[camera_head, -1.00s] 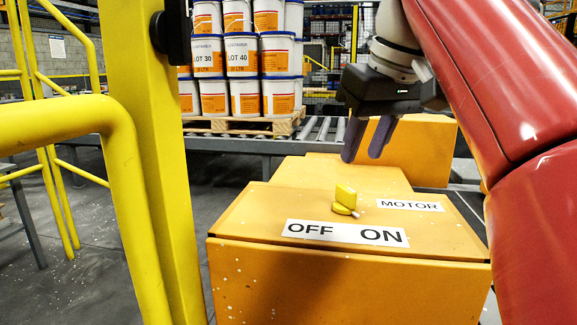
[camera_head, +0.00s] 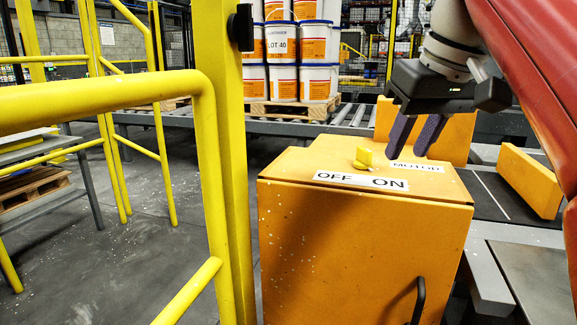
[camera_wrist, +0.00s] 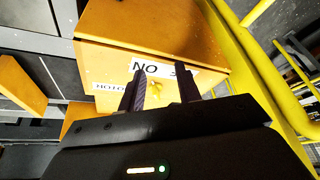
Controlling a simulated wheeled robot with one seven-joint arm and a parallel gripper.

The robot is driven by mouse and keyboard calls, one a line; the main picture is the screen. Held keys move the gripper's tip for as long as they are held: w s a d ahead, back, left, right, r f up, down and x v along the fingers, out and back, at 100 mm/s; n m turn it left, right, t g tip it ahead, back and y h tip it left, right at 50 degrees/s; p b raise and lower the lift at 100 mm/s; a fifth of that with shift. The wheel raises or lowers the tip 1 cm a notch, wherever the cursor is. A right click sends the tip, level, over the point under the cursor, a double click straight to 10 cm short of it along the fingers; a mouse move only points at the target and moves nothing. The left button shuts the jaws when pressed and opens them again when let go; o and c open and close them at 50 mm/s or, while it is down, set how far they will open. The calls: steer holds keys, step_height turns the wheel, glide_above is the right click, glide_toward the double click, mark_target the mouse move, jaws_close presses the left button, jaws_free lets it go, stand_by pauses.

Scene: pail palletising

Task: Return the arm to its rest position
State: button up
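My gripper (camera_head: 408,153) is in the upper right of the head view, in the air above the back right of the orange motor box (camera_head: 350,235). Its two dark fingers point down and stand apart with nothing between them. The wrist view shows the gripper (camera_wrist: 160,73) too, with a clear gap between the fingers. The yellow switch knob (camera_head: 365,157) sits on top of the box, left of the fingers and apart from them. In the wrist view the knob (camera_wrist: 157,88) shows through the gap. The OFF/ON label (camera_head: 360,181) lies in front of the knob.
A yellow guard rail (camera_head: 100,95) and post (camera_head: 222,150) stand close on the left. Stacked white pails (camera_head: 283,82) rest on a pallet on the roller conveyor (camera_head: 350,118) behind. An orange panel (camera_head: 530,180) stands at right. Open floor shows at left.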

steer(key=s+f+m, duration=0.1)
steer(key=s+f, duration=0.3)
steer(key=f, duration=0.6)
steer(key=s+f+m+h, duration=0.1)
steer(key=s+f, duration=0.3)
steer(key=f, duration=0.7)
steer(key=s+a+f+m+t, duration=0.1)
steer(key=s+f, duration=0.2)
steer(key=f, duration=0.8)
steer(key=shift+s, duration=0.4)
steer(key=shift+a, duration=0.1)
